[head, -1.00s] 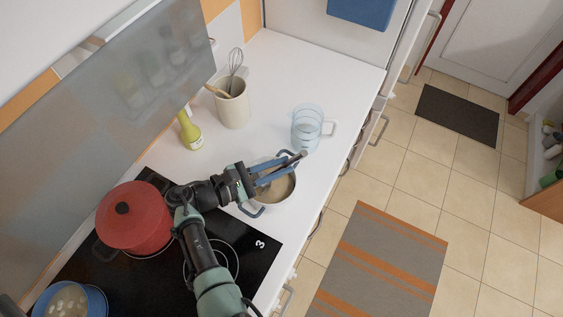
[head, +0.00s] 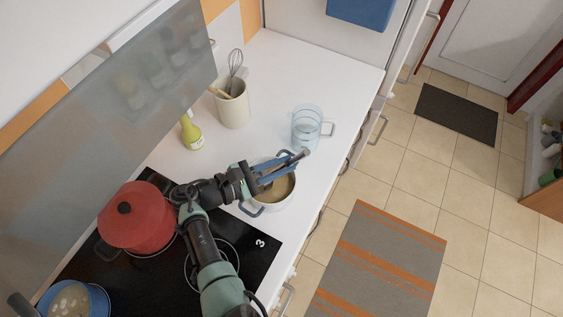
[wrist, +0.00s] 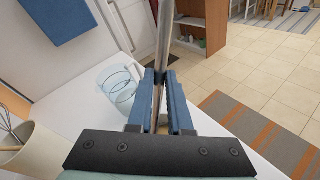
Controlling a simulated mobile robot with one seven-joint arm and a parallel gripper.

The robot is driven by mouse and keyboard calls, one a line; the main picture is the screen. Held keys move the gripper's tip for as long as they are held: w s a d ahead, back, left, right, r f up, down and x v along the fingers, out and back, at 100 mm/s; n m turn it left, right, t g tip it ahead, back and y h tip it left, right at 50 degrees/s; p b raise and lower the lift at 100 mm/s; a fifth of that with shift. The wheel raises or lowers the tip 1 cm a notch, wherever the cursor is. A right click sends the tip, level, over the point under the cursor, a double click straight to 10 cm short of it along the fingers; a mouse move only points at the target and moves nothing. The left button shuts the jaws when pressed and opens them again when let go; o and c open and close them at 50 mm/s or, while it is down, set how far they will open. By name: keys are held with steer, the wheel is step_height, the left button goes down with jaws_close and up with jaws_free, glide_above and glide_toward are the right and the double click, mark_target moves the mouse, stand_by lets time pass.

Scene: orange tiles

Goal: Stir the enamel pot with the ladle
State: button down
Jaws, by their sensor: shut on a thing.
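The white enamel pot (head: 281,204) with blue handles stands on the white counter, just beyond the hob. Its contents look yellowish brown. My gripper (head: 284,165) is over the pot, its blue fingers shut on the grey ladle handle (head: 304,154). The handle also shows between the fingers (wrist: 161,85) in the wrist view, where the ladle (wrist: 166,40) extends up out of the picture. The ladle's bowl is hidden by my gripper, so I cannot tell how deep it sits.
A clear measuring jug (head: 305,128) stands close behind the pot. A cream utensil crock (head: 234,108) and a yellow-green bottle (head: 191,132) are further left. A red lidded pot (head: 137,222) and a blue pot (head: 103,297) are on the black hob.

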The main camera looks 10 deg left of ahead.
mark_target(296, 157)
steer(key=r+p, duration=0.1)
steer(key=d+r+p, duration=0.1)
steer(key=r+p, duration=0.2)
steer(key=p, duration=0.1)
steer(key=shift+s+d+r, duration=0.2)
steer(key=shift+s+d, duration=0.1)
steer(key=r, duration=0.1)
steer(key=d+r, duration=0.1)
steer(key=r, duration=0.2)
steer(key=shift+s+d+r, duration=0.1)
steer(key=shift+s+d, duration=0.25)
steer(key=shift+d, duration=0.05)
steer(key=shift+r, duration=0.15)
stand_by(0.4)
steer(key=shift+r, duration=2.35)
